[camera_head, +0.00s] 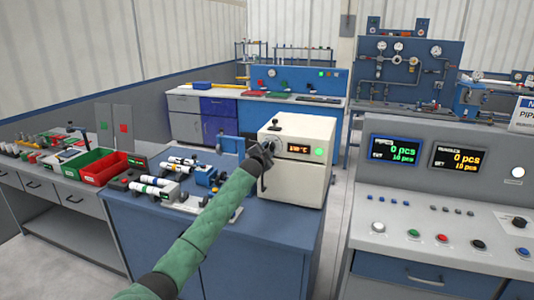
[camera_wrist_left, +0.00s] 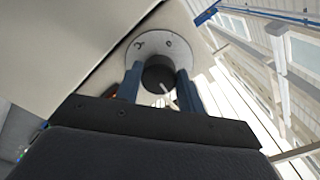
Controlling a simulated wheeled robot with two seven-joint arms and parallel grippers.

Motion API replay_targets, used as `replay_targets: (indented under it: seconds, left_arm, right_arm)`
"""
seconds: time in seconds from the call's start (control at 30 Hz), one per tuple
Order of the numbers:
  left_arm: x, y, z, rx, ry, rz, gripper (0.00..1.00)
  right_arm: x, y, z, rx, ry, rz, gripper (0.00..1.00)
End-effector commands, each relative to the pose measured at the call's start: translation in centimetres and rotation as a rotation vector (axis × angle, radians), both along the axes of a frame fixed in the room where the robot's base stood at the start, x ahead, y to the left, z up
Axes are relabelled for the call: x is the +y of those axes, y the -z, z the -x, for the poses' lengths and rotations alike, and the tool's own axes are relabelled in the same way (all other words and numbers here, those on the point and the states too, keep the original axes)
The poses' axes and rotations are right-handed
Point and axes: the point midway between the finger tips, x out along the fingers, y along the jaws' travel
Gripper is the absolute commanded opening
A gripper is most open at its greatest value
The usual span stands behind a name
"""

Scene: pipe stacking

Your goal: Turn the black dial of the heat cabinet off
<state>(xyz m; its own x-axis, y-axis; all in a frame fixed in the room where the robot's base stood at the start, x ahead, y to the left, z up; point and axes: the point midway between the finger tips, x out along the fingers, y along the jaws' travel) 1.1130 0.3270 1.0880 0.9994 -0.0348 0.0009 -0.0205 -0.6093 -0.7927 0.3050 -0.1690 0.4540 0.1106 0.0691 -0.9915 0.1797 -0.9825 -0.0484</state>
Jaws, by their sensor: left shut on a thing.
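The heat cabinet (camera_head: 296,183) is a cream box on the blue bench, with a lit display (camera_head: 298,149) and a green lamp (camera_head: 320,151) on its front. My left gripper (camera_head: 265,153) is at the upper left of the cabinet's front and covers most of the dial there. In the left wrist view the black dial (camera_wrist_left: 158,76) sits on a round grey plate (camera_wrist_left: 160,47), and the two blue fingers of my left gripper (camera_wrist_left: 160,85) are shut on it from both sides. A pale pointer line shows on the dial. My right gripper is in neither view.
Several pipe fittings and white tubes (camera_head: 155,188) lie on the blue bench (camera_head: 160,232) left of the cabinet. A grey console (camera_head: 440,200) with displays and buttons stands to the right, across a narrow floor gap.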

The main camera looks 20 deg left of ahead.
Motion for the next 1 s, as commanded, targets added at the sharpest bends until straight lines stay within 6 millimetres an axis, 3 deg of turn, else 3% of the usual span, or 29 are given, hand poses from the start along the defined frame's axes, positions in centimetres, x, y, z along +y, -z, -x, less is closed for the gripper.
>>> replay_targets:
  seconds: [0.5,1.0]
  left_arm:
    - [-0.2,0.6,0.0,0.021,-0.001,0.494,0.16]
    - [-0.5,0.6,0.0,0.038,-0.001,0.967,0.16]
  right_arm:
    - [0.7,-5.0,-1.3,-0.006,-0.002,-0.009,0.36]
    - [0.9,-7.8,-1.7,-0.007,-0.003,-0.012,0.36]
